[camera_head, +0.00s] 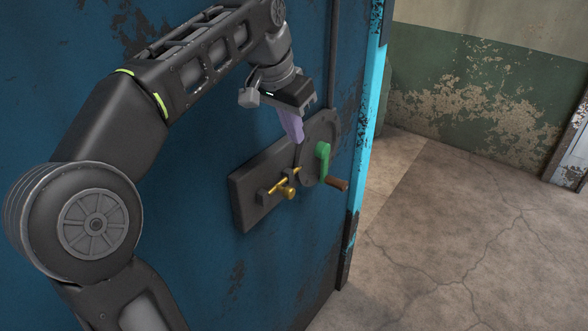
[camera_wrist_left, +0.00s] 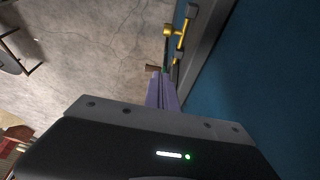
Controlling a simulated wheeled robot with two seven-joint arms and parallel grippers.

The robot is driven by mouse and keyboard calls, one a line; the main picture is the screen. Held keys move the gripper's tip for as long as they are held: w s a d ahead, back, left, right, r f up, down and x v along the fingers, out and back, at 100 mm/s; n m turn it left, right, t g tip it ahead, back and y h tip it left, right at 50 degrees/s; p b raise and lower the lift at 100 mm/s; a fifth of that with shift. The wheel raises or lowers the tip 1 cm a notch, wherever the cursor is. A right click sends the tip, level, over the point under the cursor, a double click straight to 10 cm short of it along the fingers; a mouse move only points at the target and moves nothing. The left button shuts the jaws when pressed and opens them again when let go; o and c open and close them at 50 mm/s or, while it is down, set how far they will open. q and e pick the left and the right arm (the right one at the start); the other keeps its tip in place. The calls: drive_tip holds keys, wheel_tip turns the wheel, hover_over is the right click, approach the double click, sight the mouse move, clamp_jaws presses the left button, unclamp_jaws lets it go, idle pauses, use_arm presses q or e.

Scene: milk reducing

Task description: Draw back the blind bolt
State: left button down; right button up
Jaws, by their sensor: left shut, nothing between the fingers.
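The brass bolt (camera_head: 288,191) with its round knob sits on a dark plate (camera_head: 245,203) on the blue door (camera_head: 205,160). In the left wrist view the brass bolt (camera_wrist_left: 180,32) shows at the top, beyond the fingers. A green crank (camera_head: 322,158) with a brown handle (camera_head: 337,184) is at the right of the plate, by a dark round disc. My left gripper (camera_head: 299,139) is shut and empty, its purple fingers pointing down just above the bolt and the disc. In the wrist view the fingers (camera_wrist_left: 162,88) are together, apart from the bolt. My right gripper is not in view.
A bright blue edge strip (camera_head: 366,120) runs down the door's right side. Open cracked floor (camera_head: 455,220) lies to the right, with a worn green wall (camera_head: 470,90) behind. In the wrist view a dark-framed object (camera_wrist_left: 14,52) stands at the far left.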

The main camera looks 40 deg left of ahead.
use_arm(q)
drive_tip(key=f, duration=0.1)
drive_tip(key=b, duration=0.3)
hover_over(296, 172)
drive_tip(key=s+d, duration=0.2)
drive_tip(key=d, duration=0.1)
wheel_tip(296, 172, down, 8)
drive_tip(key=s+f, duration=0.2)
drive_tip(key=s, duration=0.1)
drive_tip(key=shift+d+f, duration=0.1)
